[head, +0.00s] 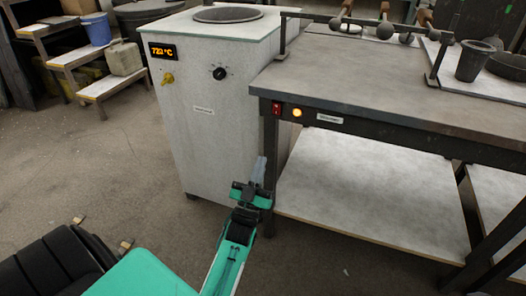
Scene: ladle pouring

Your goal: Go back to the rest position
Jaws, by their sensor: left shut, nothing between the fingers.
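My left arm is green and comes in from the bottom of the head view. My left gripper (259,170) is shut and empty. In the picture it overlaps the right front edge of the grey furnace cabinet, close to the table's front left leg. I cannot tell whether it touches either. My right gripper is not in view.
The furnace (215,120) has a display reading about 720 °C and a round opening on top. The metal workbench (380,85) stands to its right, with a ladle rack and a dark cup (474,62). Shelves with a blue bucket (97,29) stand back left.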

